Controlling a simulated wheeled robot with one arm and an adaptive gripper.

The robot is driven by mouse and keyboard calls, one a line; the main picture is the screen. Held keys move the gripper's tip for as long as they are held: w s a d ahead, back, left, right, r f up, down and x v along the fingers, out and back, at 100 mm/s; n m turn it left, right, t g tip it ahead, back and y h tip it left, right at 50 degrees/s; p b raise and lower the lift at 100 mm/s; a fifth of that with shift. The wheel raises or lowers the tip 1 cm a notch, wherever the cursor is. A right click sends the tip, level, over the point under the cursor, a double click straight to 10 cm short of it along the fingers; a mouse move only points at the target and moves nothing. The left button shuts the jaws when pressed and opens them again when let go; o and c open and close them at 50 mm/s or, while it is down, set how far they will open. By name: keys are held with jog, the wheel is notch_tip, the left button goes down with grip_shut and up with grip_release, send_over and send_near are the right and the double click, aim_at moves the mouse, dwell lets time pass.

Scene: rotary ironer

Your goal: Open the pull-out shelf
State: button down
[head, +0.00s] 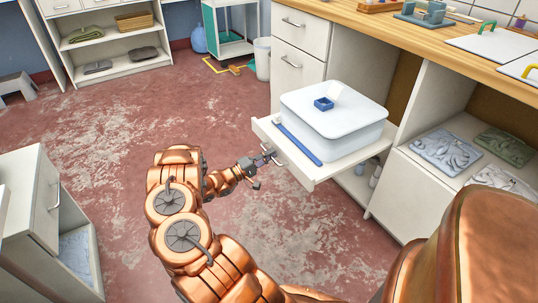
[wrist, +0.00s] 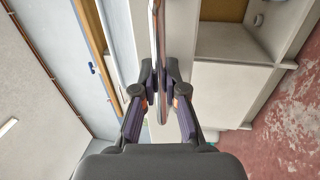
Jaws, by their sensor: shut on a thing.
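The white pull-out shelf (head: 345,164) stands drawn out from the counter unit in the head view. My gripper (head: 267,157) is at the shelf's front, at the metal handle (head: 279,161). In the wrist view my gripper (wrist: 160,80) is shut on the handle (wrist: 157,35), which runs between the fingertips.
White drawers (head: 300,55) stand left of the shelf under the wooden countertop (head: 390,35). An open compartment with relief tiles (head: 450,150) lies to the right. A white cabinet (head: 35,210) with an open lower part stands at far left. The red worn floor (head: 120,130) before the shelf is clear.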

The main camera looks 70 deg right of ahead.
jog(key=c, duration=1.2)
grip_release()
jog(key=shift+w+a, duration=0.1)
jog(key=v, duration=1.1)
jog(key=shift+w+a, duration=0.2)
jog(key=shift+a, duration=0.1)
jog(key=shift+f, duration=0.1)
